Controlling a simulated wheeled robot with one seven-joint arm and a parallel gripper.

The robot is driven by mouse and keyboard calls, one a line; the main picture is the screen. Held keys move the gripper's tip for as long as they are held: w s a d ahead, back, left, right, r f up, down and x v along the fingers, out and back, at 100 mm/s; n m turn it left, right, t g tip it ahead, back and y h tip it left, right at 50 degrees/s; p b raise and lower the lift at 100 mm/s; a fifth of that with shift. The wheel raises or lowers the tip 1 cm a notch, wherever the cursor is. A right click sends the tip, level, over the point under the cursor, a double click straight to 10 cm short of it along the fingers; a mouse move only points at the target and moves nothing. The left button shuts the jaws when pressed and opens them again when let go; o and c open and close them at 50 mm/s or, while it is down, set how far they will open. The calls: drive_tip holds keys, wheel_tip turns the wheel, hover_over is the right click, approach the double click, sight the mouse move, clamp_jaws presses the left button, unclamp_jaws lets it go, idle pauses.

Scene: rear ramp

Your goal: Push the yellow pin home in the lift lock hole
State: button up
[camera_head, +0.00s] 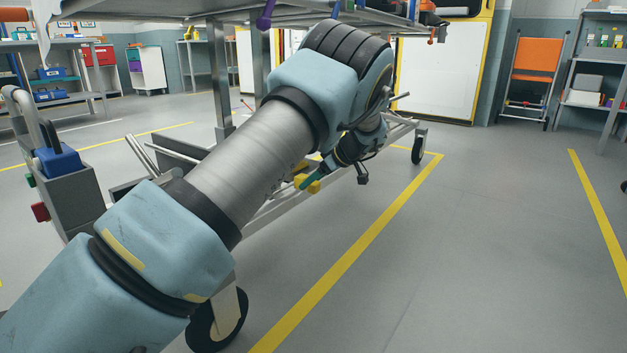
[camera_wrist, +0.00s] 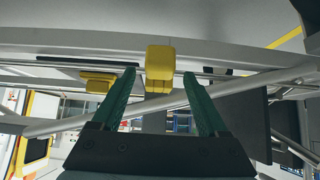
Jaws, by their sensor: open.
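In the wrist view, a yellow block-shaped head (camera_wrist: 160,60), which looks like the yellow pin, sits at a grey metal rail, centred between my fingertips. My gripper (camera_wrist: 160,76) is open, with one green finger on each side and a gap to the yellow head. I cannot tell how deep the pin sits; its shaft and the lock hole are hidden. A second, flatter yellow piece (camera_wrist: 97,81) is left of my left finger. In the head view, a yellow part (camera_head: 313,187) shows beside my green fingers at the low frame; my arm hides much around it.
The wheeled metal cart frame (camera_head: 270,212) has tubes and rails close around my gripper. A caster (camera_head: 418,148) stands at its far end. A grey box with a blue item (camera_head: 58,162) is at left. Floor right of the yellow line (camera_head: 350,262) is clear.

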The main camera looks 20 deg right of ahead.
drive_tip(key=p+v, duration=0.4)
drive_tip(key=v, duration=0.6)
drive_tip(key=shift+s+r+p, duration=0.15)
drive_tip(key=shift+s+p, duration=0.05)
drive_tip(key=shift+p, duration=0.1)
